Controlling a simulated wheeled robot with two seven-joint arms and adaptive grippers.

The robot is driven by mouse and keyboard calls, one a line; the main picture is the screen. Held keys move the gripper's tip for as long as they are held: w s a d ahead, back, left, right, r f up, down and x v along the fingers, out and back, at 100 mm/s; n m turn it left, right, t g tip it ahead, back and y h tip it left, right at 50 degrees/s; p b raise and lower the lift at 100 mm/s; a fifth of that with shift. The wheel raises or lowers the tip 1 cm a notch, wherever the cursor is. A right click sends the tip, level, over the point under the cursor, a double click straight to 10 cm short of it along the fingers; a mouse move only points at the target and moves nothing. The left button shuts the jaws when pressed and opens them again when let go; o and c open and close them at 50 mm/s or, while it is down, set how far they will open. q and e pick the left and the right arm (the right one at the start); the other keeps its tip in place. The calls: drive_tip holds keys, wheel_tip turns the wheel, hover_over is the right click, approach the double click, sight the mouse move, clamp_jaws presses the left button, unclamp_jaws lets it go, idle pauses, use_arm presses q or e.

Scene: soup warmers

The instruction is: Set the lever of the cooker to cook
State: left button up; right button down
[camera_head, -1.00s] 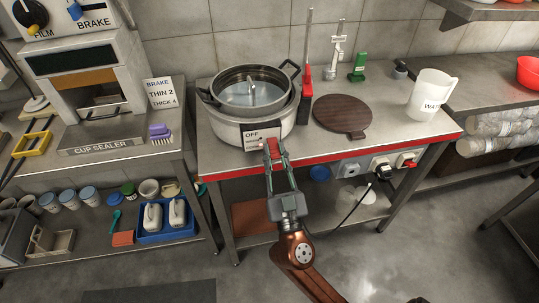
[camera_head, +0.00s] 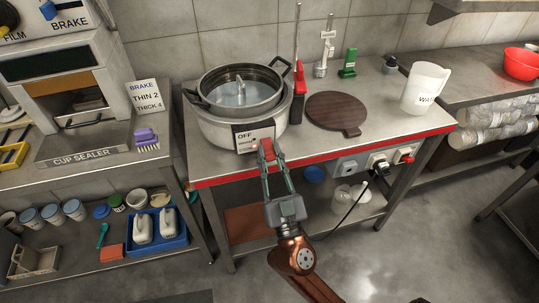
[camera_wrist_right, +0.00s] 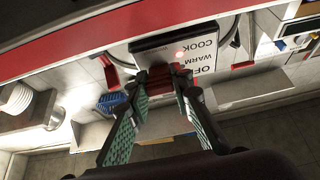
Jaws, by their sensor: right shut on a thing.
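In the right wrist view, the panel (camera_wrist_right: 150,47) appears upside down with COOK, WARM and OFF and a small red light. My right gripper (camera_head: 267,155) is shut on the red lever (camera_wrist_right: 160,78) at the panel. The lever's exact setting is hard to tell. My left gripper is out of view.
A dark round board (camera_head: 336,111) and a white jug (camera_head: 424,88) stand right of the cooker. A cup sealer (camera_head: 85,143) and a purple brush (camera_head: 146,140) are on the left bench. The bench has a red front edge (camera_head: 350,150) with sockets below.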

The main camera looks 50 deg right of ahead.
drive_tip(key=c, duration=1.7)
unclamp_jaws()
drive_tip(key=v, duration=1.2)
